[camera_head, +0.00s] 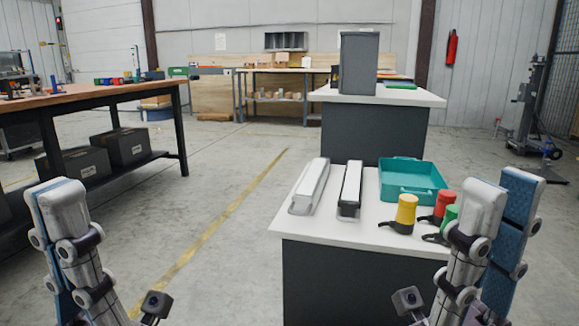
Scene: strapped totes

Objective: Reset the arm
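My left arm (75,245) stands folded at the lower left, over open floor. My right arm (465,250) stands folded at the lower right, in front of the near white-topped table (318,228) and hiding part of its right side. A small dark camera-like part shows low beside each arm. The fingers of both grippers are out of view below the bottom edge, so I cannot see whether they hold anything.
The near table holds a teal tote (411,178), two long white-topped pieces and yellow (405,209), red and green dark-handled items. Behind it, another table carries a grey box (358,62). A workbench (90,95) stands left. The floor between is clear.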

